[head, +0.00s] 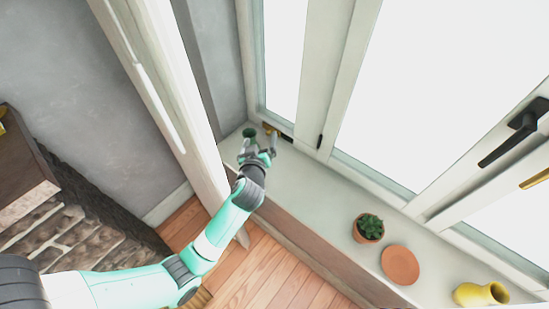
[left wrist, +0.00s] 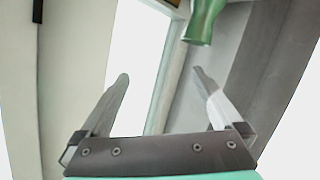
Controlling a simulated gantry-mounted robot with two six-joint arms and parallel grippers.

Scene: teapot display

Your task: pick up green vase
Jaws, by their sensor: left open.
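The green vase (head: 249,132) stands on the window sill at its far left corner, in the head view. In the left wrist view the green vase (left wrist: 204,20) shows at the top edge, partly cut off, beyond the fingertips and nearer the right finger. My left gripper (head: 258,144) is over the sill close to the vase, on its near side in the picture. In the left wrist view the left gripper (left wrist: 161,76) is open, with nothing between its fingers. My right gripper is not in view.
A yellow-gold object (head: 268,128) is beside the vase, partly hidden by the gripper. A potted plant (head: 369,227), a terracotta saucer (head: 400,265) and a yellow vase (head: 481,294) stand further right on the sill (head: 320,191). The window frame and handle (head: 515,135) border the sill.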

